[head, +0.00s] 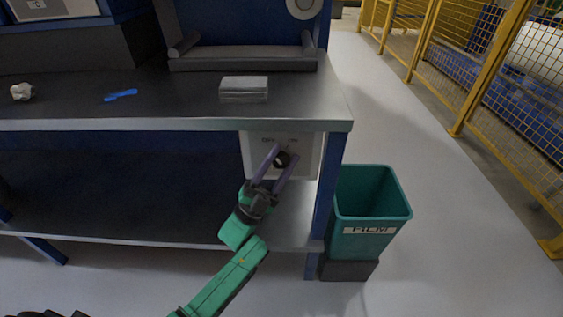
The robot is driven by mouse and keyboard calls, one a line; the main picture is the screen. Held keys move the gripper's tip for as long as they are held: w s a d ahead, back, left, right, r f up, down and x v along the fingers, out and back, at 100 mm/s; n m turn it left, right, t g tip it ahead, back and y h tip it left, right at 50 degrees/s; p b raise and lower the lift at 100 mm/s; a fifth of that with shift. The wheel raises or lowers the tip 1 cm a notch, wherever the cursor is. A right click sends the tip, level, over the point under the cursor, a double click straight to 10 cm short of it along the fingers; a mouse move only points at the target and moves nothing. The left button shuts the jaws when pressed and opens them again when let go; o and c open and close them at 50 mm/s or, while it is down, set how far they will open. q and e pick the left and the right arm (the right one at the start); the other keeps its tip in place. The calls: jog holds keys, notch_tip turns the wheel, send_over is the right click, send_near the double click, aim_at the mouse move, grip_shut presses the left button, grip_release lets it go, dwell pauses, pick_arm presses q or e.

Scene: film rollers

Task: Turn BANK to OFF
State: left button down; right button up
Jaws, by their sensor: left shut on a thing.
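A pale switch panel (309,158) sits under the table top at its right end. Small lettering along its top looks like OFF at left and ON at right; any BANK label is not readable. A dark round knob (282,159) is on the panel. My left gripper (279,158) reaches up from below with its two purple fingers on either side of the knob, shut on it. The fingers cover part of the knob, so its exact setting is hard to tell. My right gripper is not in view.
The table top (180,100) overhangs just above the panel. A blue table leg (327,190) and a teal bin (372,200) marked FILM stand to the right. A lower shelf (120,215) lies below. Yellow fencing (470,70) runs along the right, with clear floor between.

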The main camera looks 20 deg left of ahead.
pick_arm(q)
jog(key=shift+c, duration=1.9)
grip_release()
jog(key=b+v, duration=0.1)
jog(key=v, duration=1.3)
jog(key=shift+s+f+b, duration=0.15)
jog(key=shift+f+b, duration=0.2)
jog(key=shift+b, duration=0.05)
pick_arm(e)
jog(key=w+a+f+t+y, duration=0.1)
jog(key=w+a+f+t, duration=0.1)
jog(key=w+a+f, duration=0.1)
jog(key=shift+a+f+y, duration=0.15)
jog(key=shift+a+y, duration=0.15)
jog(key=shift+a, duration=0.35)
pick_arm(q)
jog(key=shift+a, duration=0.1)
